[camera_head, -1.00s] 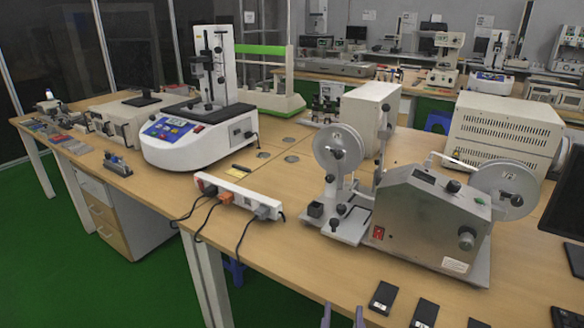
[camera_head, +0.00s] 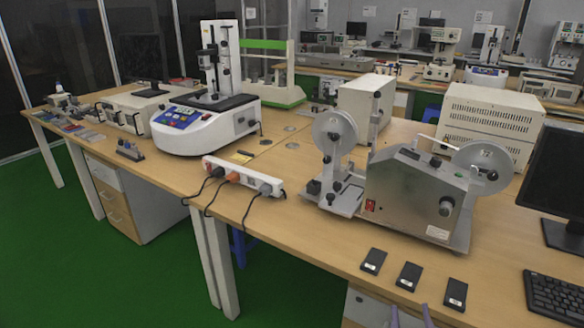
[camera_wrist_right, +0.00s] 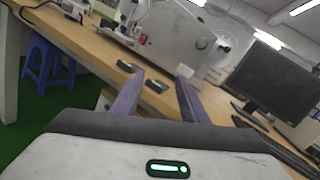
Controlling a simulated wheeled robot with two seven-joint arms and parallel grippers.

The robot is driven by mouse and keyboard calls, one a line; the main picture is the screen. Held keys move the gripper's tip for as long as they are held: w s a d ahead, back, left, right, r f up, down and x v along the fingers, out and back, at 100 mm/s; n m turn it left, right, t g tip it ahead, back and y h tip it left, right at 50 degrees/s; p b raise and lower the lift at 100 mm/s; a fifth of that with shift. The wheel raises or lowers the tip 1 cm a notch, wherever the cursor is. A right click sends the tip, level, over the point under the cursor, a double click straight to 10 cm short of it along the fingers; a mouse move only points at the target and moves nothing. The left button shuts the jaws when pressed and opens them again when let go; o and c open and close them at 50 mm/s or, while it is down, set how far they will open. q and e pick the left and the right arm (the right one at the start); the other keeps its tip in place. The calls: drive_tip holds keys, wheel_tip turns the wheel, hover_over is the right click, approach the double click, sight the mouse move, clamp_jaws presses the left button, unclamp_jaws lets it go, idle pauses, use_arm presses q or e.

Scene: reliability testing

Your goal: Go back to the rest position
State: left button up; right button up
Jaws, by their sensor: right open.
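My right gripper (camera_head: 410,318) shows only its two purple fingertips at the bottom edge of the head view, in front of the table's front edge. In the right wrist view the gripper (camera_wrist_right: 157,90) has its two purple fingers spread apart with nothing between them. Three small black devices lie on the table near its front edge: a left one (camera_head: 373,261), a middle one (camera_head: 409,276) and a right one (camera_head: 456,294). The gripper is apart from them. My left gripper is not in the head view.
A wooden table (camera_head: 310,245) spans the view. On it stand a metal reel machine (camera_head: 412,200), a white power strip (camera_head: 243,178), a white test stand (camera_head: 205,125), a monitor (camera_head: 556,175) and a keyboard (camera_head: 556,297). A blue stool (camera_wrist_right: 47,62) is under the table. Green floor lies open at left.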

drive_tip(key=s+d+f+m+g, duration=0.2)
drive_tip(key=s+f+m+g, duration=0.1)
drive_tip(key=f+m, duration=0.15)
drive_tip(key=s+d+f+m+g, duration=0.2)
drive_tip(key=s+d+f+m, duration=0.15)
drive_tip(key=f, duration=0.25)
drive_tip(key=s+f+m+g+y, duration=0.45)
drive_tip(key=s+f+m, duration=0.35)
drive_tip(key=s+m, duration=0.6)
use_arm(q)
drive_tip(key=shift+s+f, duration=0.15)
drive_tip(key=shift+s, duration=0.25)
use_arm(e)
drive_tip(key=a+r+m+y, duration=0.1)
drive_tip(key=a+r+m, duration=0.1)
drive_tip(key=a+m, duration=1.1)
drive_tip(key=shift+s+a+m, duration=0.2)
drive_tip(key=shift+s+m, duration=0.15)
drive_tip(key=shift+m, duration=0.05)
drive_tip(key=shift+y, duration=0.25)
